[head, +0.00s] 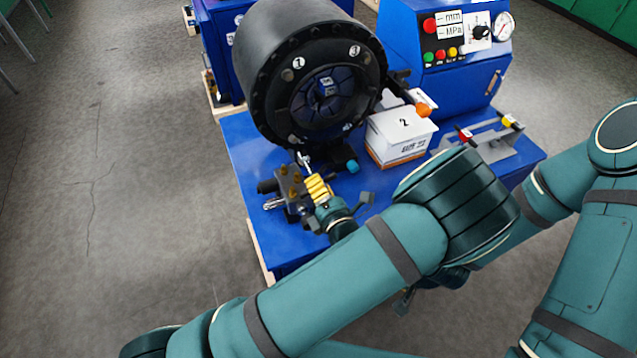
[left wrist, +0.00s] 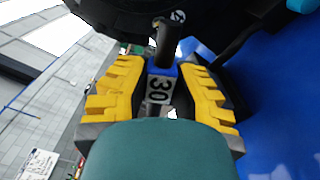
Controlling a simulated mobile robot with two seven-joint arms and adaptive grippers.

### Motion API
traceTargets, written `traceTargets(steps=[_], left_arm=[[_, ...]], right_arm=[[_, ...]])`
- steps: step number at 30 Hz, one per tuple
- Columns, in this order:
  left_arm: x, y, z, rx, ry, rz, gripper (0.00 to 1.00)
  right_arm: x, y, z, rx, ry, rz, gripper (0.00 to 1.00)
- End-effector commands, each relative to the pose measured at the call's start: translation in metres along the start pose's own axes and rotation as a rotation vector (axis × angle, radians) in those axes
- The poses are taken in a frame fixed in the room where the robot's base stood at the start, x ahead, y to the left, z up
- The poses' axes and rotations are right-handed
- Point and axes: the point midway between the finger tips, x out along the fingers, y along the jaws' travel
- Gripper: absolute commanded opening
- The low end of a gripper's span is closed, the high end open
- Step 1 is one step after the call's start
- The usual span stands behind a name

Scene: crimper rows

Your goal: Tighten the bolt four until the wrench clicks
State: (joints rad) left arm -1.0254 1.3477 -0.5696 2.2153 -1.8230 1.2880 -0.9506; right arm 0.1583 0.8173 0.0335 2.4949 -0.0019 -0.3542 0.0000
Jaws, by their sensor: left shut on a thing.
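My left gripper (head: 316,186) has yellow ridged fingers and is below the black crimper head (head: 262,92). In the left wrist view the fingers are shut on the wrench (left wrist: 161,88), which has a blue collar and a label reading 30. The wrench's dark end points up to the black ring, near a white round label (left wrist: 178,16) whose number I cannot read surely. Whether it sits on a bolt is unclear. In the head view, labels 1 (head: 299,63), 3 (head: 355,50) and apparently 4 (head: 346,127) show on the ring. My right gripper is mostly hidden behind my arm.
A control panel with a gauge (head: 503,26) is behind. A grey rack with red and yellow handled tools (head: 490,143) is at right. A dark block with brass pins (head: 287,183) adjoins my left gripper.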

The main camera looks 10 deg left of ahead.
Motion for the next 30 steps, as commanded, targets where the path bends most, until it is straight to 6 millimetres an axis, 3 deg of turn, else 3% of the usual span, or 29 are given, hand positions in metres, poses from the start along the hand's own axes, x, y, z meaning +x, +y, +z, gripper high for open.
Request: traceTargets(steps=[7,20,30], left_arm=[[0.001,0.001,0.001,0.183,-0.001,0.003,0.00],[0.004,-0.001,-0.001,-0.313,0.001,0.002,0.00],[0.008,-0.003,-0.002,-0.841,0.002,0.002,0.00]], right_arm=[[0.001,0.000,0.000,0.000,0.000,0.000,0.47],[0.022,0.009,0.004,0.004,0.002,0.001,0.47],[0.062,0.022,0.008,0.003,0.004,0.008,0.47]])
